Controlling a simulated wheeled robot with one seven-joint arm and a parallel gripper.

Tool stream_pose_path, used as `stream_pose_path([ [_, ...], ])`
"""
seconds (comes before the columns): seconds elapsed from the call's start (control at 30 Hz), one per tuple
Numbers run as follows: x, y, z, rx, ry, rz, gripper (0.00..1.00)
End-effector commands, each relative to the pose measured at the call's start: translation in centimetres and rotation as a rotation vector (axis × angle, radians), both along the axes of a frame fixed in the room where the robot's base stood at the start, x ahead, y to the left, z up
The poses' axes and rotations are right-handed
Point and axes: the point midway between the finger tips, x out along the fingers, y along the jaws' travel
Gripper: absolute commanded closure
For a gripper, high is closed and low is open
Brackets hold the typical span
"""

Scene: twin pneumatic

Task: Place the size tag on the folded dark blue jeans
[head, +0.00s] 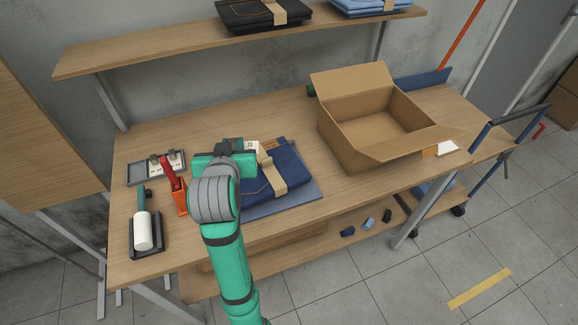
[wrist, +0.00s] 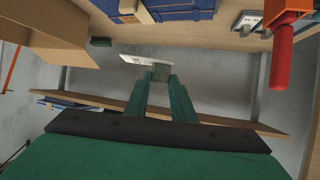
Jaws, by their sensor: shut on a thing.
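The folded dark blue jeans (head: 290,165) with a tan paper band lie on a blue mat on the table, right of my arm in the head view. Part of them also shows at the top of the wrist view (wrist: 190,8). My gripper (wrist: 160,78) is shut on the white size tag (wrist: 138,61), which sticks out beyond the fingertips. In the head view the tag (head: 252,146) shows just past my wrist, by the left back part of the jeans. My wrist hides most of the fingers there. The tag appears raised; its exact height is unclear.
A grey tray (head: 140,173) with tags, a red-and-orange tool (head: 172,178) and a white roller (head: 143,231) stand left of my arm. An open cardboard box (head: 350,145) stands right of the jeans. A shelf (head: 150,57) with folded trousers hangs above the back.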

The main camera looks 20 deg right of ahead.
Motion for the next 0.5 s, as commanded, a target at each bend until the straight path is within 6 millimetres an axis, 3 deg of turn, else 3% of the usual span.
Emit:
stream_pose_path([
  [0.4, 0.0, -8.6, -3.8, 0.001, 0.003, -0.006, 1.0],
  [0.5, 0.0, -10.0, -5.7, 0.0, 0.006, -0.003, 1.0],
])
